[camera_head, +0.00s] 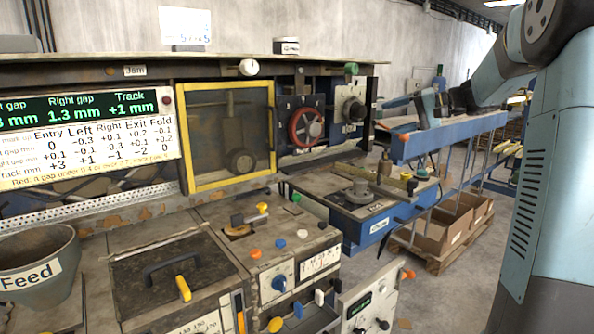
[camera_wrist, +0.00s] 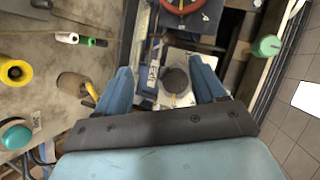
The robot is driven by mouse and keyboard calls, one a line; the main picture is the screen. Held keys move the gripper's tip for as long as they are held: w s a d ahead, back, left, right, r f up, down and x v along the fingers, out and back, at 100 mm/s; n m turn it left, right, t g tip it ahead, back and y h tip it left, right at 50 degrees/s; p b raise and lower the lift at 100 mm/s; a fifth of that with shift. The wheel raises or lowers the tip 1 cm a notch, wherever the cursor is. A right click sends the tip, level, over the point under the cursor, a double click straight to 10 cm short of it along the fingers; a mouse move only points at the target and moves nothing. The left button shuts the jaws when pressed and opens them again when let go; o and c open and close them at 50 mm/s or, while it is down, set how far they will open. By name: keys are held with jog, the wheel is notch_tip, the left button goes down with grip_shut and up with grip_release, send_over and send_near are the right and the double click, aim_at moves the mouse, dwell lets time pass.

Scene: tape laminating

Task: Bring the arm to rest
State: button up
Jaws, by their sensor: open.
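My gripper (camera_wrist: 163,88) is open in the wrist view, with its two blue fingers spread apart. Between and beyond the fingers is a dark round knob (camera_wrist: 176,80) on a pale plate, and nothing shows held. In the head view my arm comes in from the right, and its end hangs over the blue-sided conveyor at the right of the machine. The gripper's fingertips are hard to make out in that view.
The machine has a yellow-framed window (camera_head: 228,186), a red handwheel (camera_head: 307,128) and a black dial (camera_head: 355,110). A grey Feed hopper (camera_head: 40,290) stands at front left. A green knob (camera_wrist: 266,46) is right of my fingers. Cardboard boxes (camera_head: 440,232) sit on a pallet below the conveyor (camera_head: 440,138).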

jog(key=s+a+f+n+g+h, duration=0.1)
jog(key=s+a+f+h, duration=0.3)
jog(key=s, duration=0.6)
jog(key=s+a+f+g+h, duration=0.15)
jog(key=s+a, duration=0.35)
jog(key=s, duration=0.5)
jog(key=s+d+f+h, duration=0.1)
jog(key=s+f+h, duration=0.1)
jog(key=s, duration=0.3)
jog(key=s+d+f+n+t+h, duration=0.1)
jog(key=s+f+h, duration=0.1)
jog(key=s, duration=0.4)
jog(key=s+d+f+h, duration=0.1)
jog(key=s+f+h, duration=0.2)
jog(key=s, duration=0.3)
jog(key=shift+n, duration=0.4)
